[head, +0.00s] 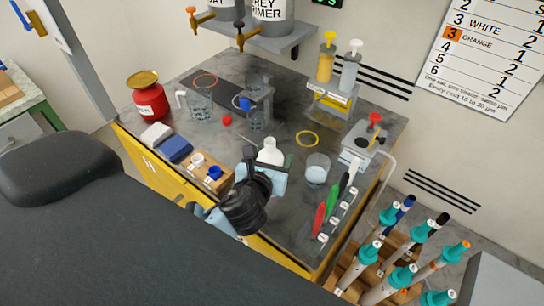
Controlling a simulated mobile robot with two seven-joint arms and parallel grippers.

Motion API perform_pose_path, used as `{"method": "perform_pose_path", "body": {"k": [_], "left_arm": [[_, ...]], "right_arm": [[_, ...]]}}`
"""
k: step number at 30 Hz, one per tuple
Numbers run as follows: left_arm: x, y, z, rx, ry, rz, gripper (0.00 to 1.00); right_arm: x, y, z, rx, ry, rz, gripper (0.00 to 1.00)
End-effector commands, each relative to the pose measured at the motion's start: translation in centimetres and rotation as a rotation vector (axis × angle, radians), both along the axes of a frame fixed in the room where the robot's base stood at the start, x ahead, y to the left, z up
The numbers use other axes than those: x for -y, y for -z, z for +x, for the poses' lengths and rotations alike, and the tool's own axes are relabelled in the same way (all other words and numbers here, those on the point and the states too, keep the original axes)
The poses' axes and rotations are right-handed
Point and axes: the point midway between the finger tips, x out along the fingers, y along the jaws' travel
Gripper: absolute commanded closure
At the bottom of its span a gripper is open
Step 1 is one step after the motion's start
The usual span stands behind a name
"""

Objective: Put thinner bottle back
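A white bottle (270,154) with a narrow neck, which I take for the thinner bottle, is over the near middle of the dark bench (267,216). My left gripper (266,172) is at its lower part and looks shut on it. The gripper's dark wrist and pale blue body hide the bottle's base, so I cannot tell if it touches the bench. The bottle looks about upright. My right gripper is not in view.
A yellow ring (307,139) and a clear beaker (317,169) are right of the bottle. A wooden block (205,173) with small cups is to the left. A red can (149,100) stands back left.

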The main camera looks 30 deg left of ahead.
Motion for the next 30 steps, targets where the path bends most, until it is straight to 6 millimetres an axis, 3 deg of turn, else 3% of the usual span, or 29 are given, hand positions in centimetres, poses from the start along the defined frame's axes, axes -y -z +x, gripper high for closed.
{"method": "perform_pose_path", "body": {"k": [3, 14, 20, 30], "left_arm": [[0.0, 0.0, 0.0, 0.000, 0.000, 0.000, 0.20], [0.0, -0.4, 0.0, 0.000, 0.001, -0.001, 0.20], [0.6, -1.2, -2.7, -0.001, 0.003, -0.001, 0.20], [2.0, -3.1, -8.8, -0.001, 0.002, -0.002, 0.20]], "right_arm": [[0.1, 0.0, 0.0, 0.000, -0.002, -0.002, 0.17], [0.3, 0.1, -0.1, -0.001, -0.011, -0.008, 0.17], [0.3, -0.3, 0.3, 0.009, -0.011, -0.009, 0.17], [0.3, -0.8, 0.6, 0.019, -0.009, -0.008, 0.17]]}}
